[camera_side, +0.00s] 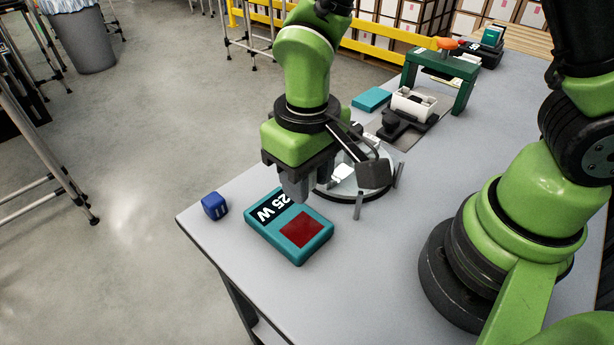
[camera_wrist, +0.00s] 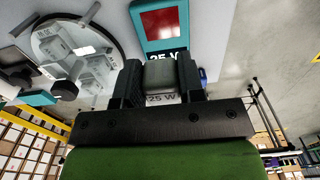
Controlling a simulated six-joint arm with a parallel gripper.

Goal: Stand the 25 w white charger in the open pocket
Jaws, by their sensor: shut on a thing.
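My gripper (camera_side: 296,188) hangs above the far edge of a teal carton. In the side view the fingers mostly hide the charger. The teal carton (camera_side: 265,238) lies on the table below, with a black "25 W" label and a red square (camera_side: 301,230) that looks like its open pocket. The carton (camera_wrist: 137,17) also shows at the top of the wrist view. The charger is outside the red square.
A round dish (camera_side: 345,192) stands behind my gripper; it holds several white chargers (camera_wrist: 98,66). A blue cube (camera_side: 214,206) sits left of the carton near the table's edge. A green frame (camera_side: 464,88), a white holder (camera_side: 412,103) and a teal box (camera_side: 372,99) stand farther back.

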